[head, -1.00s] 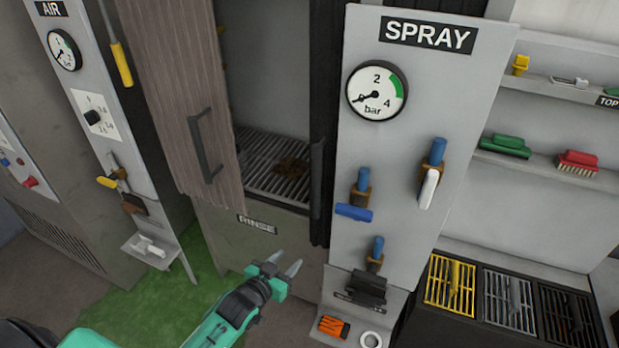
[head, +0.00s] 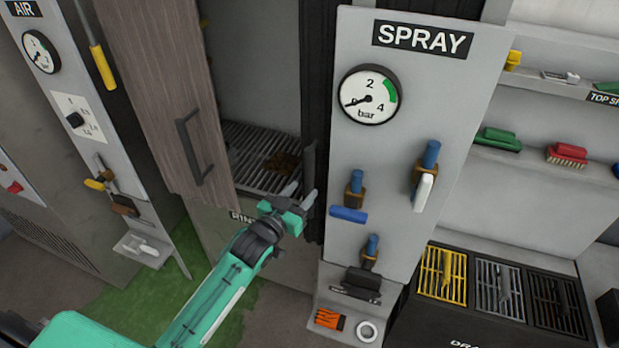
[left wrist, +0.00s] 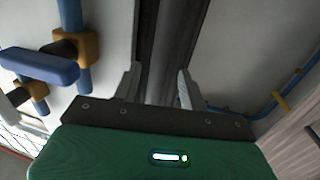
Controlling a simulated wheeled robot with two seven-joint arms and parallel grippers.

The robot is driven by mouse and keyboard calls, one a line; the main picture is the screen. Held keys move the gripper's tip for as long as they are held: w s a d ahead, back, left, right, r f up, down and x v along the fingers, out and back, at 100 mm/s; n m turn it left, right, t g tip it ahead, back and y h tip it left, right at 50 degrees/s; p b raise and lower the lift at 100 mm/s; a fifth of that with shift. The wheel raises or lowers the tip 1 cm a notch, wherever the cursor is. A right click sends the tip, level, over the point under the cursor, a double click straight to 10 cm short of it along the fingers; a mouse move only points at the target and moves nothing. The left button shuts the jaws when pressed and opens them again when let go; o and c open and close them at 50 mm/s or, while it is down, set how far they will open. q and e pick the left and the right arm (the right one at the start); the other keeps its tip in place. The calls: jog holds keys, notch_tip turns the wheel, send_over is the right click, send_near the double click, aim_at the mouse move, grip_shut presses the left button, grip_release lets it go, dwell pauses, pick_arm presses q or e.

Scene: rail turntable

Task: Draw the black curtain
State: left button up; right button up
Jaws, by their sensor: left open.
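The black curtain (head: 316,110) hangs as a narrow, gathered dark strip at the right side of the rinse booth opening, beside the spray panel. A dark upright pull bar (head: 309,160) is on its edge. My left gripper (head: 301,194) is open, just in front of the curtain near the bar's lower end. In the left wrist view the dark curtain strip (left wrist: 178,45) runs up between the two spread fingers (left wrist: 158,86). I cannot tell whether a finger touches the bar. My right gripper is not in view.
The spray panel (head: 345,140) with its gauge (head: 370,94) and blue-handled valves (head: 349,215) stands close right of the curtain. A wooden door (head: 158,90) with a dark handle (head: 195,150) covers the booth's left. The booth's grated floor (head: 262,150) holds a brown patch.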

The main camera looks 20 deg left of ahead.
aim_at(307, 186)
pick_arm(q)
jog(key=shift+p+x, duration=0.55)
jog(key=shift+x, duration=1.75)
grip_shut()
